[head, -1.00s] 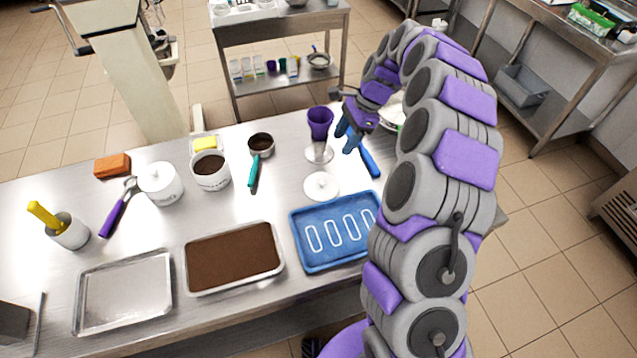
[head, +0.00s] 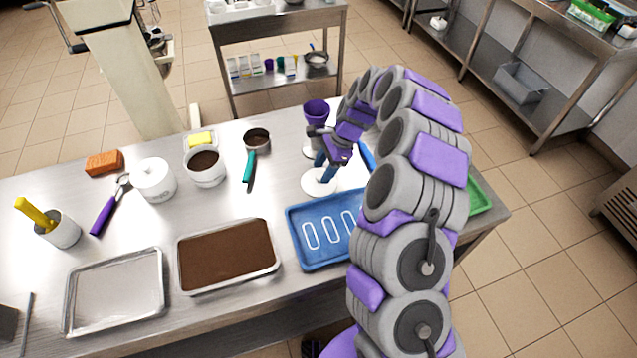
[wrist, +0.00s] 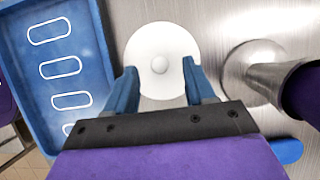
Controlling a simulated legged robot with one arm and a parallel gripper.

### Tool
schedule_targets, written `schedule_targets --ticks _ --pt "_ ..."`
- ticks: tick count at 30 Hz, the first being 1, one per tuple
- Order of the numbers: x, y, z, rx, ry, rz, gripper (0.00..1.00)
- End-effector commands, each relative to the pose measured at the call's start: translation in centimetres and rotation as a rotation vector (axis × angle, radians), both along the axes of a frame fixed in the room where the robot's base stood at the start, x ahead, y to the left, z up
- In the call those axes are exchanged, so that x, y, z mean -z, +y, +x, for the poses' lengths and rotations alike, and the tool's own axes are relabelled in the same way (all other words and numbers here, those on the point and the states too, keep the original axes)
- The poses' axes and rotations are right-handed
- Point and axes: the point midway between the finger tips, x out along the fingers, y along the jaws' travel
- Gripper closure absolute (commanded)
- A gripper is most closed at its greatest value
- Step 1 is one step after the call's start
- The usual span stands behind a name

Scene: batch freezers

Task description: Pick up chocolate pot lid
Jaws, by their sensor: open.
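The white round lid (head: 314,186) with a small centre knob lies flat on the steel table, above the blue tray. It also shows in the wrist view (wrist: 150,45). My gripper (head: 323,172) is over the lid, blue fingers pointing down. In the wrist view my gripper (wrist: 159,68) is open, with one finger on each side of the knob and nothing held. I cannot tell whether the fingertips touch the lid. An uncovered white pot (head: 205,175) of dark chocolate stands to the left.
The blue tray (head: 297,244) is close below the lid, and a purple cup (head: 316,112) on a metal base stands just behind. My arm hides the table's right part.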

Motion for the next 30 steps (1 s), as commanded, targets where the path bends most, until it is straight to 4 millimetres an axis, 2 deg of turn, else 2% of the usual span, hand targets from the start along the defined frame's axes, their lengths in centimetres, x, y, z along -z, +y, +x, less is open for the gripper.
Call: schedule_targets --ticks 1,4,11,28,30 --pt "1.0 0.3 -0.1 -0.002 0.002 0.001 0.46" --pt "2.0 0.9 -0.2 -0.002 0.0 -0.001 0.46" --pt "2.1 1.0 -0.2 -0.001 -0.002 -0.002 0.46" --pt "2.2 1.0 -0.2 -0.001 -0.002 -0.002 0.99" --pt "2.2 1.0 -0.2 -0.001 -0.002 -0.002 1.0"
